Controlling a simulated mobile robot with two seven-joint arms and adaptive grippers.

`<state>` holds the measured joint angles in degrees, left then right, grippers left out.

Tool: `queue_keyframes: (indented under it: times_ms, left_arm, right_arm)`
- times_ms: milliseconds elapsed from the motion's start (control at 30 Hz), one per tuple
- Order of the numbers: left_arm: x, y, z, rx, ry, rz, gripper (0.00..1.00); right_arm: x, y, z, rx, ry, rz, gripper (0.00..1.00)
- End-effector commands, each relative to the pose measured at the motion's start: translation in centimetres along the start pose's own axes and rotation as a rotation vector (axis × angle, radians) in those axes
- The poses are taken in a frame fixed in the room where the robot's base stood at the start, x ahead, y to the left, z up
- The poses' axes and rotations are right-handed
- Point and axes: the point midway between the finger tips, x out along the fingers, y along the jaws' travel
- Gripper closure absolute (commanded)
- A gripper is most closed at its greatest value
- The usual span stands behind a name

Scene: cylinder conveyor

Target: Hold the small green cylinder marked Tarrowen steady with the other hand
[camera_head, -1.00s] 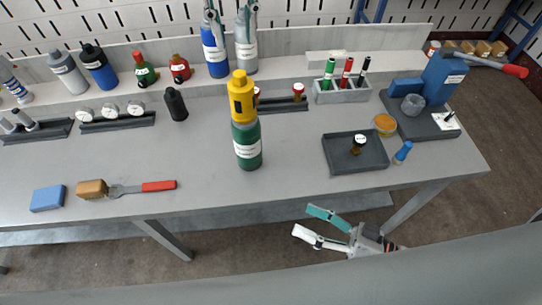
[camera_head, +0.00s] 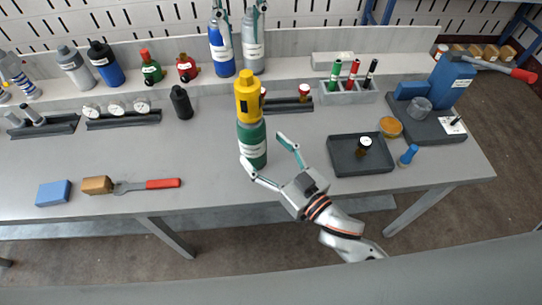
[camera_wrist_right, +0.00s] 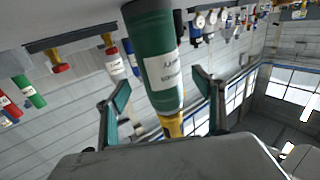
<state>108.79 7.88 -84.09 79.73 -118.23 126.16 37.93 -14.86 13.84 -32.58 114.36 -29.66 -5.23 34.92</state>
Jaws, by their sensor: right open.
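A green cylinder (camera_head: 252,146) with a white label stands upright on the bench, with a yellow fitting (camera_head: 248,97) on top. The label is too small to read. My right gripper (camera_head: 265,149) is open close to it, coming from the front edge. In the right wrist view the green cylinder (camera_wrist_right: 155,50) appears upside down between the two spread fingers, and I see no grip on it. My left gripper (camera_head: 241,12) shows only its spread fingertips at the top edge, with nothing between them.
Blue (camera_head: 221,50) and grey (camera_head: 252,50) cylinders stand on the shelf behind, with a small red-capped green cylinder (camera_head: 151,70) further left. A dark tray (camera_head: 345,168) lies to the right.

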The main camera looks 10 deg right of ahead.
Motion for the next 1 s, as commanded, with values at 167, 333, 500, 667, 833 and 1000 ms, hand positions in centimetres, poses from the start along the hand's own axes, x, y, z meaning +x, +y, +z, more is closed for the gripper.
queue_keyframes:
  times_ms: [167,333,500,667,833,1000]
  left_arm:
    - [0.0,0.0,0.0,0.000,0.000,0.000,0.72]
    - [0.0,0.0,0.0,0.000,0.000,0.000,0.72]
    - [0.0,0.0,0.0,0.000,0.000,0.000,0.72]
    - [0.0,0.0,0.0,0.000,0.000,0.000,0.72]
    - [0.0,0.0,0.0,0.000,0.000,0.000,0.72]
    - [0.0,0.0,0.0,0.000,0.000,0.000,0.72]
  right_arm:
    - [2.8,0.0,-0.1,-0.001,0.002,-0.001,0.31]
    - [4.7,0.0,0.0,0.000,0.001,-0.001,0.31]
    - [5.5,-0.1,0.0,0.000,0.000,-0.002,0.31]
    - [5.6,-0.1,0.0,0.001,0.000,-0.002,0.31]
    - [5.5,-0.1,0.0,0.001,0.000,-0.002,0.49]
    - [5.5,-0.1,0.0,0.001,0.000,-0.002,0.93]
